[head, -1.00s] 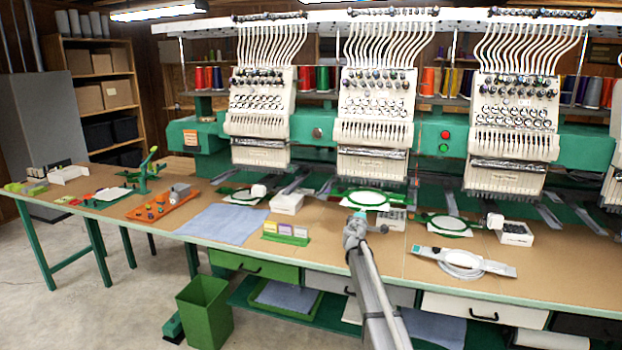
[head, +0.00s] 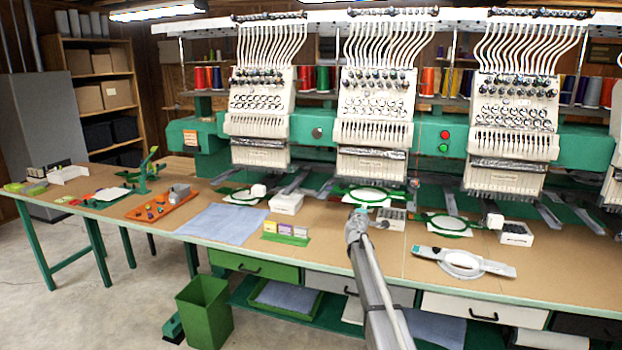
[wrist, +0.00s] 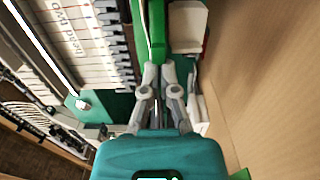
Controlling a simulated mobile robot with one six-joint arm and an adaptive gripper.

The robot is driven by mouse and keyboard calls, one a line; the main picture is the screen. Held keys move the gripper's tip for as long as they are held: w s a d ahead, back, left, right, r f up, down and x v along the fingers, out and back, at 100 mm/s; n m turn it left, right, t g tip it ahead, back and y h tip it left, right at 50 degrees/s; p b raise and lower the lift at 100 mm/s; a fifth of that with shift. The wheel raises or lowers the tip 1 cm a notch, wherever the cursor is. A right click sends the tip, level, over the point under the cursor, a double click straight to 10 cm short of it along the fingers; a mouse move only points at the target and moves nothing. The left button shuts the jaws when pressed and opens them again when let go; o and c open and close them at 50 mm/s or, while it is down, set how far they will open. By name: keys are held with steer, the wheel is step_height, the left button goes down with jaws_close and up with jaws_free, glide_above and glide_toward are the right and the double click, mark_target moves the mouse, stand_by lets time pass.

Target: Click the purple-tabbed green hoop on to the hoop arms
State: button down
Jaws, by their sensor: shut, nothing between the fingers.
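A green hoop with white fabric in it (head: 376,195) is under the middle machine head, close to the hoop arms there. I cannot make out a purple tab on it, nor whether it is seated on the arms. My gripper (head: 359,212) is at the hoop's front edge. In the wrist view my gripper (wrist: 155,72) has its fingers together, with nothing seen between them. Their tips are at the green hoop (wrist: 151,30), seen nearly edge-on; I cannot tell whether they touch it. The head's needle row hides part of the arms.
Another green hoop (head: 443,225) is under the right machine head. A grey frame with a white ring (head: 464,263) lies at the front right. White boxes (head: 287,203) stand between the heads. A small green rack (head: 286,233) and blue cloth (head: 222,222) lie to the left.

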steer(key=shift+x, duration=1.25)
steer(key=v, duration=0.7)
stand_by(0.4)
